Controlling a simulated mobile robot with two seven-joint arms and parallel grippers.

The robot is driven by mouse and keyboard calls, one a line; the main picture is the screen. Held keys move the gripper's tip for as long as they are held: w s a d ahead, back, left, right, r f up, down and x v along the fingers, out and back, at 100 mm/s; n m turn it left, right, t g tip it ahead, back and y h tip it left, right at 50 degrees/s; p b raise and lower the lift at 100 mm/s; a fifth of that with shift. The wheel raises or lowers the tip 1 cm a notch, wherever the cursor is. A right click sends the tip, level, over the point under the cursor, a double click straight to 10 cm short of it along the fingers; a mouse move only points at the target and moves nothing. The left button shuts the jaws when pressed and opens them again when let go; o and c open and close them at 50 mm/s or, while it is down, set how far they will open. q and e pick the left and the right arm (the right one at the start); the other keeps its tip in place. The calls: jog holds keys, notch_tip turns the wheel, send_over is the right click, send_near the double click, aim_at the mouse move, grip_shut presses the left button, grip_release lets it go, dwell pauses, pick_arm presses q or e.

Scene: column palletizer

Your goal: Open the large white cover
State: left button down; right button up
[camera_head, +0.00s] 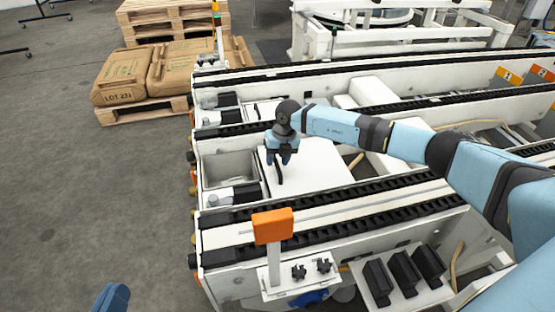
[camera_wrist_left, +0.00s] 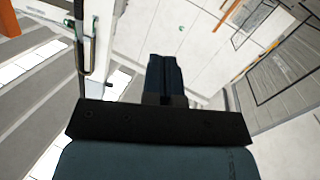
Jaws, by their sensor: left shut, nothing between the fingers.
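The large white cover (camera_head: 315,166) lies flat in the middle bay of the conveyor frame. A black curved handle (camera_head: 279,175) stands at its left side. My right gripper (camera_head: 279,161) reaches in from the right and points down at the handle, its fingers around the handle's top. Whether they are closed on it is unclear. My left gripper (camera_wrist_left: 165,60) is shut and empty in the left wrist view, away from the cover. A blue part of my left arm shows at the bottom left of the head view.
Black-edged conveyor rails run along both sides of the cover. An orange-topped post (camera_head: 273,226) stands in front, beside black blocks (camera_head: 403,272). Sacks (camera_head: 122,76) lie on a pallet at the back left. The floor at left (camera_head: 90,190) is clear.

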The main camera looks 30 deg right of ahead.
aim_at(330, 161)
grip_shut()
